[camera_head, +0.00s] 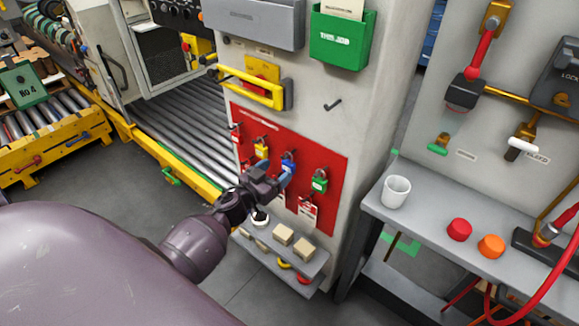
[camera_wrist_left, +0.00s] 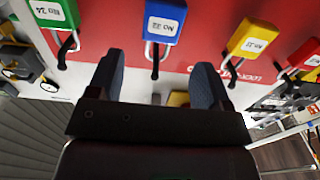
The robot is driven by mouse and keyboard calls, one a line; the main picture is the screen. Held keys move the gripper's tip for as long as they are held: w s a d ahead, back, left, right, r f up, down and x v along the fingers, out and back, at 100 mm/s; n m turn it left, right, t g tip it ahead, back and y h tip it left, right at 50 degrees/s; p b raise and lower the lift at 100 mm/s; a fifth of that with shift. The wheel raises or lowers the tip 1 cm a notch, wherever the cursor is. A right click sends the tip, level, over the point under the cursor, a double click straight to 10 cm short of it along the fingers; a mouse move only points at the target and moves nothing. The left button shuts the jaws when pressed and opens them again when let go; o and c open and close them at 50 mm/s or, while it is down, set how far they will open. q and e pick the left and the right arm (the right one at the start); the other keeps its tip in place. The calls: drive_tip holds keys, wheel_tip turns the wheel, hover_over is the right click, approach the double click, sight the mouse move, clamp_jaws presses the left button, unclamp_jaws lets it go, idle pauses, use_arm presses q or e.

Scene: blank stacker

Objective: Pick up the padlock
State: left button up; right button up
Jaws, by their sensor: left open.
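Several padlocks hang in a row on a red board (camera_head: 328,150): a red one (camera_head: 237,132), a yellow one (camera_head: 262,150), a blue one (camera_head: 288,158) and a green one (camera_head: 319,183). My left gripper (camera_head: 285,172) is at the blue padlock, partly covering it. In the left wrist view the gripper (camera_wrist_left: 157,72) is open, and the blue padlock (camera_wrist_left: 163,20) lies ahead, in line with the gap between the fingers. Its shackle and hook show nearer the gap. The green padlock (camera_wrist_left: 55,13) and yellow padlock (camera_wrist_left: 252,38) are to either side. Contact cannot be told.
A grey shelf (camera_head: 318,262) with beige blocks juts out below the board. A yellow handle (camera_head: 250,88) is above it. A workbench (camera_head: 420,222) with a white cup (camera_head: 396,191) stands to the right. A roller conveyor (camera_head: 180,120) lies to the left.

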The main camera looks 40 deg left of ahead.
sight(286, 164)
use_arm(q)
drive_tip(key=w, duration=0.3)
drive_tip(key=w+b, duration=0.1)
drive_tip(key=w, duration=0.1)
drive_tip(key=shift+w+d+f, duration=0.25)
drive_tip(key=shift+d, duration=0.05)
drive_tip(key=shift+w+r, duration=0.1)
drive_tip(key=shift+w, duration=0.25)
drive_tip(key=c, duration=1)
drive_tip(key=shift+c, duration=0.2)
drive_tip(key=shift+r, duration=0.1)
